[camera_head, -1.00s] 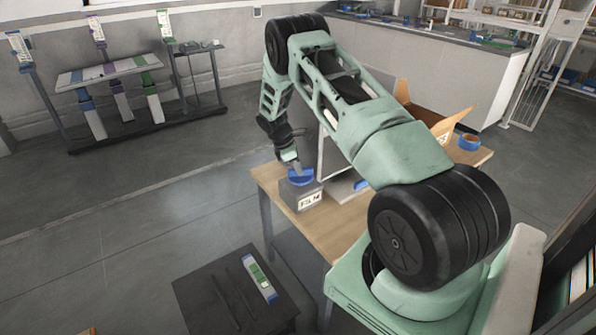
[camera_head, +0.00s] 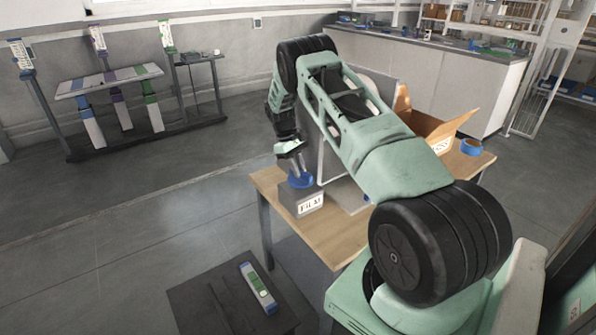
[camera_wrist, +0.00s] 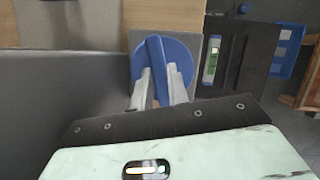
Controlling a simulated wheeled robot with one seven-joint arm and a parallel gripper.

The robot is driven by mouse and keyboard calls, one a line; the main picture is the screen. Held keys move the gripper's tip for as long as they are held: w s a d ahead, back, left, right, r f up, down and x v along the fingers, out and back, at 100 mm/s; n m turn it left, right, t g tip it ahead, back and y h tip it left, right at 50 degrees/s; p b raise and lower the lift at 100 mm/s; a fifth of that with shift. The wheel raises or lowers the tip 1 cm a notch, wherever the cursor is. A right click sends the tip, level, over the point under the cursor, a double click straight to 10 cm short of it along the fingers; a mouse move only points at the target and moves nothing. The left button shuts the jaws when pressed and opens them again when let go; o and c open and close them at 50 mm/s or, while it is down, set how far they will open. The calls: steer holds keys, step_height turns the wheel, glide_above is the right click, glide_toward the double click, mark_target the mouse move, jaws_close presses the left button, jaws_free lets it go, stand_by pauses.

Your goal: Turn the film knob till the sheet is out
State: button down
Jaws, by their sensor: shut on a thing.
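The film knob (camera_head: 302,181) is a blue disc with a raised bar across it. It sits on a grey box labelled FILM (camera_head: 291,199) on the wooden table. In the wrist view the knob (camera_wrist: 180,62) is in front of my gripper (camera_wrist: 161,80), with one finger on each side of its bar. My gripper (camera_head: 298,168) is shut on the bar and comes from above in the head view. I cannot make out a film sheet for certain.
A cardboard box (camera_head: 440,128) and a blue tape roll (camera_head: 471,146) are at the table's right end. Upright panels (camera_head: 345,180) stand beside the film box.

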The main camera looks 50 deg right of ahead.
steer(key=shift+m, duration=0.4)
steer(key=c, duration=1.4)
jaws_free()
steer(key=shift+o, duration=0.2)
steer(key=b+v, duration=0.1)
steer(key=v, duration=1.6)
steer(key=shift+d+r, duration=0.25)
